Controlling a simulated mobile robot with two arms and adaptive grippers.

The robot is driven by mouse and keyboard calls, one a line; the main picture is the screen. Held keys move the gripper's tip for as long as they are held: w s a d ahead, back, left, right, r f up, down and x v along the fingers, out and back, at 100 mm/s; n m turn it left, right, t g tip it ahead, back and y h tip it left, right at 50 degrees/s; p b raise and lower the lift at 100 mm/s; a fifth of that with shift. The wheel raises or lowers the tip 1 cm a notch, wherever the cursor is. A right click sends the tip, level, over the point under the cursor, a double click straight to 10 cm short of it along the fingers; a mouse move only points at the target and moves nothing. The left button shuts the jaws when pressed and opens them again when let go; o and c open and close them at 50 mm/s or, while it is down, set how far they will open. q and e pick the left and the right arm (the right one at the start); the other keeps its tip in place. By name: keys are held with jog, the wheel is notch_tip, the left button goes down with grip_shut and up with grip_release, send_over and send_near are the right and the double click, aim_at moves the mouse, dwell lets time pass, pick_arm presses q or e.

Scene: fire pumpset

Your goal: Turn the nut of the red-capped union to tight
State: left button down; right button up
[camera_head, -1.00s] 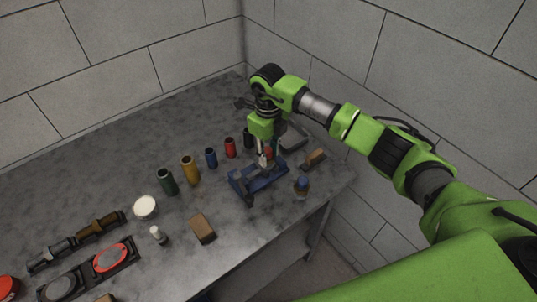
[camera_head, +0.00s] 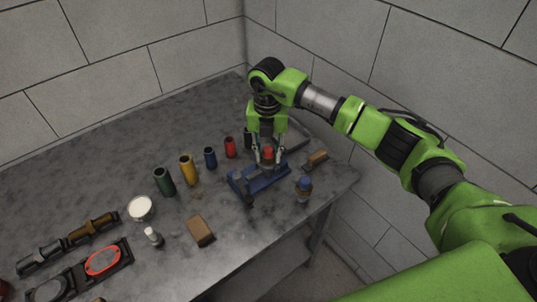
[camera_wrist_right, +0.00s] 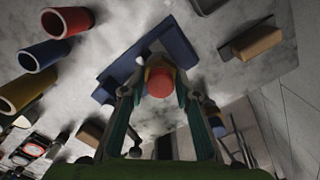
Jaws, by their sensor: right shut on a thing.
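The red-capped union (camera_head: 267,152) stands upright in a blue holder (camera_head: 250,182) on the grey workbench. Its round red cap (camera_wrist_right: 160,82) shows between my right gripper's fingers in the wrist view. My right gripper (camera_head: 267,163) points down over the union, one finger on each side, shut on it below the cap. The wrist view shows the right gripper (camera_wrist_right: 158,98) with the blue holder (camera_wrist_right: 120,68) behind it. The nut itself is mostly hidden by the fingers. My left gripper is not in view.
A blue-capped fitting (camera_head: 304,188) stands right of the holder, near the bench edge. A brown block (camera_head: 316,159) lies behind it. Walls (camera_head: 340,70) close the back corner.

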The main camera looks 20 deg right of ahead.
jog(key=m, duration=0.4)
jog(key=shift+w+m+b, duration=0.1)
jog(key=shift+m+b, duration=0.2)
jog(key=shift+b, duration=0.1)
jog(key=m, duration=0.4)
jog(key=shift+a+r+m, duration=0.1)
jog(key=shift+m, duration=0.3)
jog(key=shift+w, duration=0.1)
jog(key=o, duration=1.1)
notch_tip(320, 180, up, 12)
jog(key=shift+a, duration=0.1)
